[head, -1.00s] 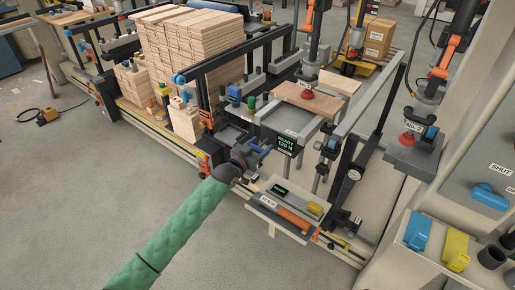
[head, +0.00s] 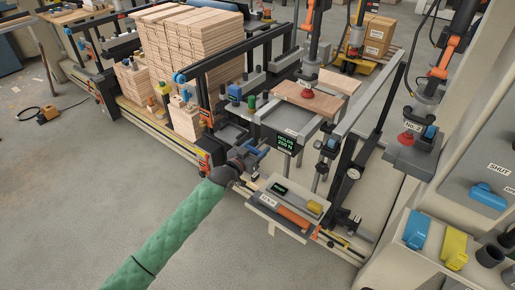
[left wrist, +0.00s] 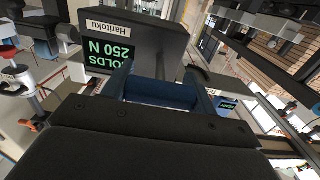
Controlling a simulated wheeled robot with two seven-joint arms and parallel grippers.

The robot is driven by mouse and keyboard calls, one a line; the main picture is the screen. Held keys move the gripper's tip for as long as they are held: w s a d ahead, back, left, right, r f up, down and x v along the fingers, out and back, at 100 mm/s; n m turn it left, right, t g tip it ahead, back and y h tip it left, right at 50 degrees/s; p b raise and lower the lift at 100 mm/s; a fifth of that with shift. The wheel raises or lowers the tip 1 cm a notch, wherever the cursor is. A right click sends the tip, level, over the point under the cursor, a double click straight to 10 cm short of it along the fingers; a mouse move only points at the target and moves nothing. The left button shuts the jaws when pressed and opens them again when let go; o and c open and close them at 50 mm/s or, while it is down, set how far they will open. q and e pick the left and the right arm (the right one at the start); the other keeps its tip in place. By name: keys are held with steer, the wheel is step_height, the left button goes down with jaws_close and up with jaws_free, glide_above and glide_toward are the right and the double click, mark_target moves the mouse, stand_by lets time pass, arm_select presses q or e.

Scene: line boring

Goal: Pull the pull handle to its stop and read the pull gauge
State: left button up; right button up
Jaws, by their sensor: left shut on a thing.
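The pull gauge (head: 288,143) is a dark box with a green-lettered screen, seen near the middle of the head view. In the left wrist view the pull gauge (left wrist: 95,50) shows "HOLDS 250 N", the first word cut at its left edge, under a "Haritoku" label. The pull handle (left wrist: 160,92) is a blue bar between two blue side arms. My left gripper (head: 248,157) is shut on it, to the left of the gauge in the head view. The gripper's dark body hides part of the handle. My right gripper is not in view.
A tray (head: 262,212) with a small screened device (head: 281,189) and an orange-handled tool (head: 293,217) stands just below the gripper. Stacked boards (head: 187,45) stand behind. A red suction cup (head: 307,92) hangs above a board. The floor at left is mostly clear.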

mark_target(252, 152)
arm_select(q)
steer(key=shift+f, duration=0.1)
stand_by(0.3)
steer(key=shift+b+x, duration=0.45)
steer(key=shift+x, duration=0.85)
steer(key=o, duration=1.1)
steer(key=shift+w, duration=0.1)
steer(key=shift+p+v, duration=1.55)
steer(key=shift+v, duration=2.35)
steer(key=shift+d, duration=0.1)
